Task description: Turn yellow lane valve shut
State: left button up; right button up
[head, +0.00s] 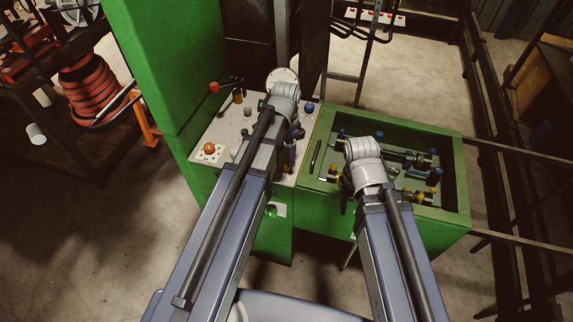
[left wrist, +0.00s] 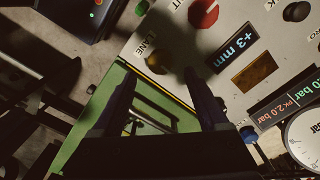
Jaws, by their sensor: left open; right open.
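In the green tray (head: 465,190) in the head view lie several valve-like fittings with yellow and blue parts, including a yellow-marked one (head: 409,197) near the front and a blue-marked one (head: 435,174). I cannot tell which is the yellow lane valve or how its handle stands. My left gripper (head: 291,156) is over the right edge of the grey control panel (head: 225,128). In the left wrist view its two dark fingers (left wrist: 161,82) are apart with nothing between them. My right gripper (head: 345,188) is open at the tray's left side, partly hidden by its wrist.
The left wrist view shows a dark knob (left wrist: 155,62) beside a "LANE" label, a red knob (left wrist: 203,14), a "+3 mm" display (left wrist: 236,48) and a gauge (left wrist: 305,138). A green machine column (head: 160,70) stands at left. Open floor (head: 90,230) lies front left.

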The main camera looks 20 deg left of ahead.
aim_at(286, 163)
pick_arm(q)
notch_tip(286, 163, down, 5)
jog(key=b, duration=0.4)
jog(key=shift+f, duration=0.1)
jog(key=shift+c, duration=0.4)
grip_shut()
